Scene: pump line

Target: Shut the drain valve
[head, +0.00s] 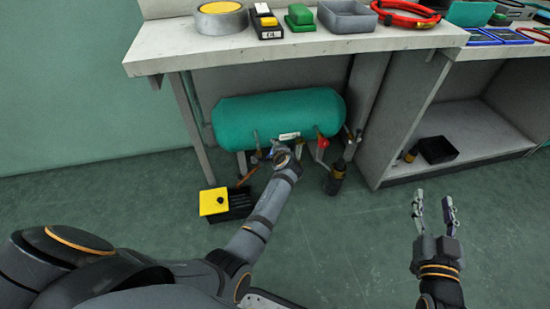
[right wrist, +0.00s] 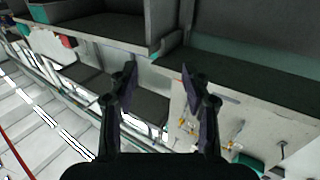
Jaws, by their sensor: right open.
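A green tank (head: 277,112) lies under the table in the head view, with several small fittings along its lower side. A red valve handle (head: 323,143) sits right of my left gripper (head: 276,152), and an orange-brown lever (head: 247,176) shows to its left. Which of these is the drain valve I cannot tell. My left gripper is at the tank's lower front; its fingers are mostly hidden by its own wrist, so its grip is unclear. My right gripper (head: 433,200) is open and empty over the floor at right; its fingers also show in the right wrist view (right wrist: 159,72).
A yellow-topped black box (head: 213,202) stands on the floor below the tank. A dark cylindrical fitting (head: 335,180) is right of the left gripper. The table (head: 300,46) carries a tape roll (head: 221,18) and a grey tray (head: 346,17). A black bin (head: 437,150) sits on the low shelf.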

